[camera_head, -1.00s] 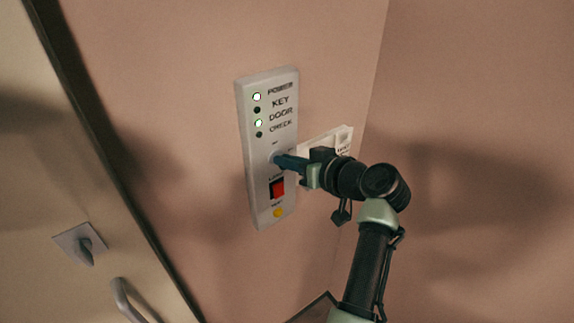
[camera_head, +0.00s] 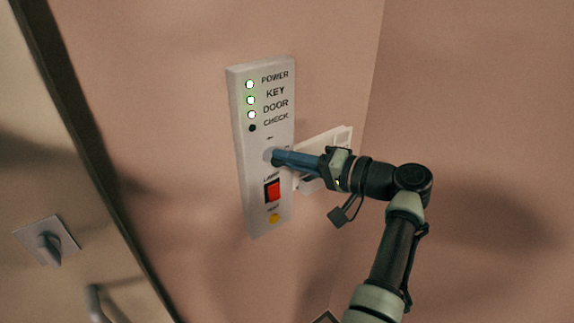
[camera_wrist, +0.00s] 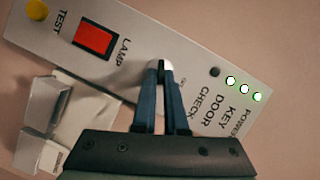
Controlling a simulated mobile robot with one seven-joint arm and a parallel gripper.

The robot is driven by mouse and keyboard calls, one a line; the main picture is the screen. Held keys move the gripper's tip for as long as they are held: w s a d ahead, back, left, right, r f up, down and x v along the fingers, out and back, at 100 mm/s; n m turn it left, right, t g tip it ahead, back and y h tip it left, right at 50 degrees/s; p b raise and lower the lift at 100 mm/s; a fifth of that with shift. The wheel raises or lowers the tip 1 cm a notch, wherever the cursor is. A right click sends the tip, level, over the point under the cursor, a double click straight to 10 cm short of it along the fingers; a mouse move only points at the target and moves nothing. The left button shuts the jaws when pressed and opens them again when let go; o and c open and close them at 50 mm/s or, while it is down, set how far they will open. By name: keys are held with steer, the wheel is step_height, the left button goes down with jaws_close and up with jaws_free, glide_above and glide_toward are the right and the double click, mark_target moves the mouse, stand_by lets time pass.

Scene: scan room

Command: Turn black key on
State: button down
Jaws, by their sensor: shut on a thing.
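A pale wall panel (camera_head: 243,180) carries lamps labelled POWER, KEY, DOOR and CHECK. The POWER, KEY (camera_head: 250,100) and DOOR lamps are lit, and the CHECK lamp (camera_head: 252,128) is dark. The key switch (camera_head: 268,155) is a round grey fitting below the lamps. My gripper (camera_head: 277,158) reaches it from the right, and its blue fingertips are shut on the key there. In the wrist view the fingertips (camera_wrist: 161,72) meet at the grey fitting. The black key itself is mostly hidden between the fingers.
A red lamp switch (camera_head: 272,191) and a yellow test button (camera_head: 274,218) sit just below the key. A white box (camera_head: 325,150) is on the wall behind my gripper. A door with a lock plate (camera_head: 46,242) and a handle (camera_head: 95,303) is at the left.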

steer(key=shift+f+m+t+y+b, duration=0.15)
steer(key=shift+m+y+b, duration=0.25)
steer(key=shift+m, duration=0.55)
steer(key=shift+f+m+t+y+b, duration=0.15)
steer(key=shift+m+y+b, duration=0.2)
steer(key=shift+m, duration=0.6)
steer(key=c, duration=1)
jaws_free()
steer(key=shift+o, duration=0.2)
steer(key=shift+d, duration=0.1)
steer(key=b+v, duration=0.3)
steer(key=v, duration=1)
steer(key=shift+b, duration=0.3)
steer(key=shift+w, duration=0.1)
